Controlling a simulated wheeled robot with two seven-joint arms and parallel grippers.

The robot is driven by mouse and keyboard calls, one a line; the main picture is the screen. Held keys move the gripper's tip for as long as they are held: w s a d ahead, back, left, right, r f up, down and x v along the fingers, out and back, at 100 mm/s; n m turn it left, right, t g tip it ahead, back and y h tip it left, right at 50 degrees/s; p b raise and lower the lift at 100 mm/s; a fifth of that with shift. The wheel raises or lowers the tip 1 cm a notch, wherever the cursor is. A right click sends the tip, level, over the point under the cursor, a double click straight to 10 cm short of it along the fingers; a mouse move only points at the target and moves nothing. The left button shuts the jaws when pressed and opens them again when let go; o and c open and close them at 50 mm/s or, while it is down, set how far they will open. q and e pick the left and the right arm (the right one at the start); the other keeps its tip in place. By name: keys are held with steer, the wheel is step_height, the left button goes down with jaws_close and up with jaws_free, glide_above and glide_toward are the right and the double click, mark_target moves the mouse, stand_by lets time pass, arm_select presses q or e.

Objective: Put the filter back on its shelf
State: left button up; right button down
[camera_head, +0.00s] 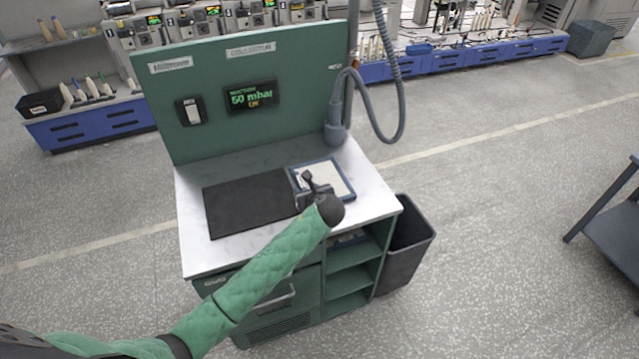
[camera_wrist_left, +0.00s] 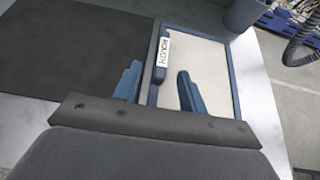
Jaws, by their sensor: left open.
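The filter (camera_head: 335,176) is a flat panel with a white face and a blue frame. It lies on the white worktop, to the right of the black mat, and also shows in the wrist view (camera_wrist_left: 215,80). A blue grip bar with a white label (camera_wrist_left: 162,55) runs along its left edge in that view. My left gripper (camera_head: 309,181) is over the filter's near left part. Its two blue fingers (camera_wrist_left: 159,84) are open and apart, one on each side of the grip bar's line; contact cannot be told. Open shelves (camera_head: 352,268) are below the worktop's right front. My right gripper is out of view.
A black mat (camera_head: 250,203) covers the worktop's middle. A green back panel (camera_head: 215,125) with a display reading 60 mbar stands behind. A grey hose (camera_head: 385,125) hangs at the back right. A dark bin (camera_head: 408,255) stands right of the cabinet.

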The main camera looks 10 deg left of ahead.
mark_target(302, 183)
arm_select(q)
steer(key=shift+p+x, duration=0.45)
steer(key=shift+x, duration=0.65)
steer(key=shift+w+p, duration=0.3)
steer(key=p+x, duration=0.2)
steer(key=x, duration=0.1)
steer(key=shift+w+a+f+p, duration=0.1)
steer(key=shift+w+a+p, duration=0.05)
steer(key=shift+w+p, duration=0.15)
steer(key=shift+w+a+f, duration=0.2)
steer(key=shift+w+f, duration=0.1)
steer(key=shift+f, duration=0.1)
jaws_close()
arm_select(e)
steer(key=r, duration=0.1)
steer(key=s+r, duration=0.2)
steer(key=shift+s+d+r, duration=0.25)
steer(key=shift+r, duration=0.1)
